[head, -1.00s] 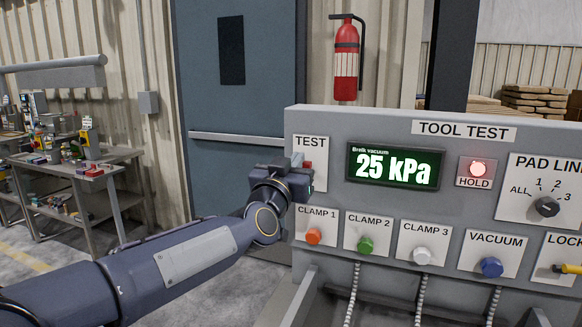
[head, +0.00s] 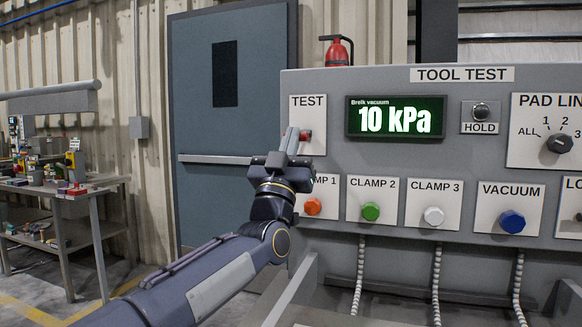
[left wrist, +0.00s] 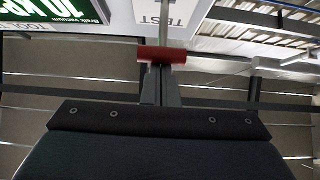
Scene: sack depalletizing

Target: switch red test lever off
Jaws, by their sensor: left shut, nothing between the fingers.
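The red test lever (head: 305,136) sits under the TEST label (head: 307,100) at the left end of the grey tool test panel. My left gripper (head: 292,138) is shut and empty, its fingers pointing up right beside the lever and partly hiding it. In the left wrist view, which shows the label upside down, the lever's red bar (left wrist: 161,54) lies across the tips of my closed fingers (left wrist: 160,80). I cannot tell whether they touch. A thin metal stem runs from the bar toward the label. My right gripper is not in view.
The display (head: 396,118) reads 10 kPa. The HOLD lamp (head: 481,112) is dark. The orange clamp 1 knob (head: 313,207) is close below my gripper, with other knobs to its right. A blue-grey door (head: 232,130) and a cluttered workbench (head: 65,190) stand behind, to the left.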

